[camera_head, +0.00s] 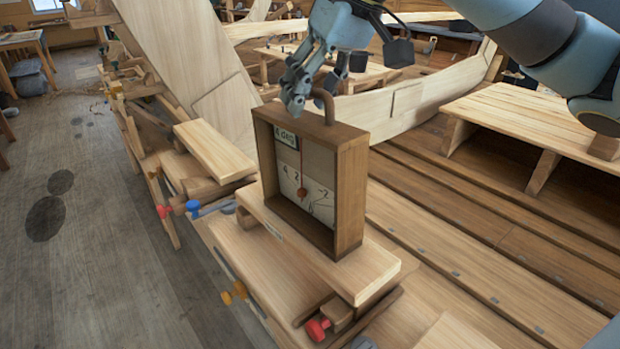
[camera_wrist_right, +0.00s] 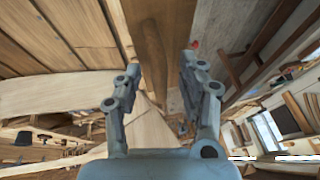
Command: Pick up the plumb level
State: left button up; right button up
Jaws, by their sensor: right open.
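The plumb level (camera_head: 352,195) is an upright open-fronted wooden box with a numbered pale dial, a red needle and a bent brown handle (camera_head: 327,105) on top. It stands on a short plank in the head view. My right gripper (camera_head: 313,88) comes down from above at the handle, with its fingers open and parted. One finger hides part of the box's top edge; I cannot tell whether it touches. In the right wrist view a brown wooden strip (camera_wrist_right: 160,35) lies between the open fingers (camera_wrist_right: 160,68), probably part of the level. My left gripper is not in view.
The supporting plank (camera_head: 375,268) lies on a bench with blue, orange and red clamp handles along its edge. Another board (camera_head: 214,150) lies at left. A slatted wooden platform (camera_head: 530,115) stands at right. Bare floor (camera_head: 90,250) is at left.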

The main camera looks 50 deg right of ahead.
grip_shut()
dwell(0.8)
